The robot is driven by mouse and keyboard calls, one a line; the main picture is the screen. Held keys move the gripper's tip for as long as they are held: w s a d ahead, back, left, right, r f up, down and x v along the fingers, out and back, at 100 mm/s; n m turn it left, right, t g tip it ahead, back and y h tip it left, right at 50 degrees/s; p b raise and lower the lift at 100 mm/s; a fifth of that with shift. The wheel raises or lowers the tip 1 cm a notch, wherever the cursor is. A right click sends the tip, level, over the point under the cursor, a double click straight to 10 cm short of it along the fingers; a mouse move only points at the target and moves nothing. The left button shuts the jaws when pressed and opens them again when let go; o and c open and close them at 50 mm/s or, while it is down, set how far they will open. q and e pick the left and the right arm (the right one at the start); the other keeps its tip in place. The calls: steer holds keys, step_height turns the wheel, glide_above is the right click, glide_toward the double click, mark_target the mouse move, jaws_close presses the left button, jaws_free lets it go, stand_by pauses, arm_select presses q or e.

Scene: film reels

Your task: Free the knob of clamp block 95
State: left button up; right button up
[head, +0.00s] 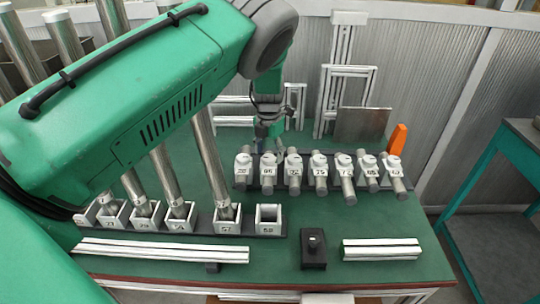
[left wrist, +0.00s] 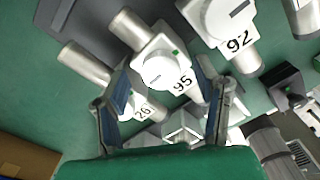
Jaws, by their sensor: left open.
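Clamp block 95 (head: 268,172) is a white numbered block with a round white knob on top, second from the left in the row. In the left wrist view, its knob (left wrist: 158,72) shows a dark slot and a small green mark. A metal cylinder runs through the block. My left gripper (head: 268,146) is open and empty above the left end of the row. In the left wrist view its two fingers (left wrist: 162,74) stand apart on either side of block 95. I cannot tell how high the tips are above the knob. My right gripper is not in view.
Block 92 (left wrist: 228,22) stands close beside 95, and block 26 (left wrist: 142,108) is on its other side. White numbered holders with metal tubes line the left, including an empty one (head: 269,211). A black box (head: 313,249) and white rails (head: 165,249) lie in front.

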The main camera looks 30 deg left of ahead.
mark_target(270, 156)
arm_select(q)
step_height(270, 156, up, 10)
steer(key=shift+r, duration=0.25)
steer(key=shift+w, duration=0.1)
stand_by(0.4)
